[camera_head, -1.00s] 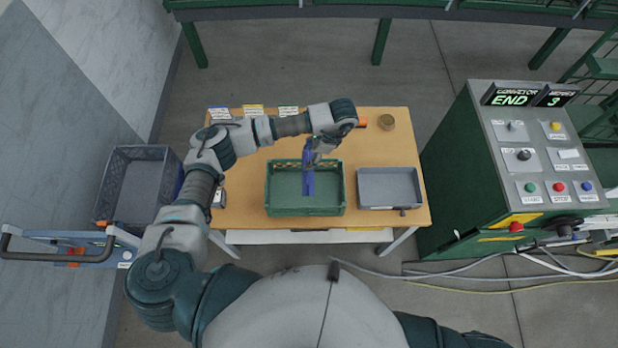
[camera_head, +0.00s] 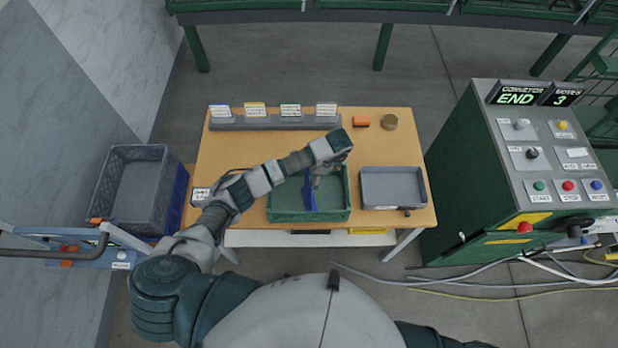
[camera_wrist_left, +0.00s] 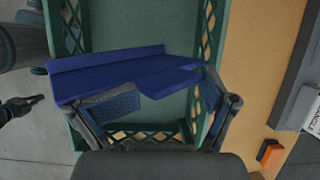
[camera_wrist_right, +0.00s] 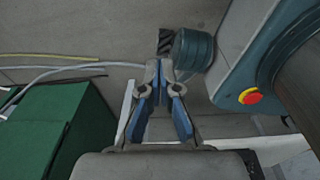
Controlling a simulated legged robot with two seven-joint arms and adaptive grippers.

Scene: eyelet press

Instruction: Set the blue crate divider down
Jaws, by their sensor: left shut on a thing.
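The blue divider (camera_head: 309,192) stands within the outline of the green crate (camera_head: 337,212) on the table, in the head view. My left gripper (camera_head: 318,172) is shut on it, above the crate. In the left wrist view the divider (camera_wrist_left: 110,72) lies across the jaws of the left gripper (camera_wrist_left: 160,88), with the green crate wall (camera_wrist_left: 208,45) close behind. I cannot tell whether the divider touches the crate floor. My right gripper (camera_wrist_right: 159,72) shows only in its own wrist view, fingertips together and empty, away from the table.
A grey tray (camera_head: 392,172) stands right of the crate. An orange block (camera_head: 361,121) and a round tin (camera_head: 390,122) lie behind it. A card rack (camera_head: 272,122) lines the back edge. A grey-blue bin (camera_head: 127,192) stands left and a green control cabinet (camera_head: 462,190) right.

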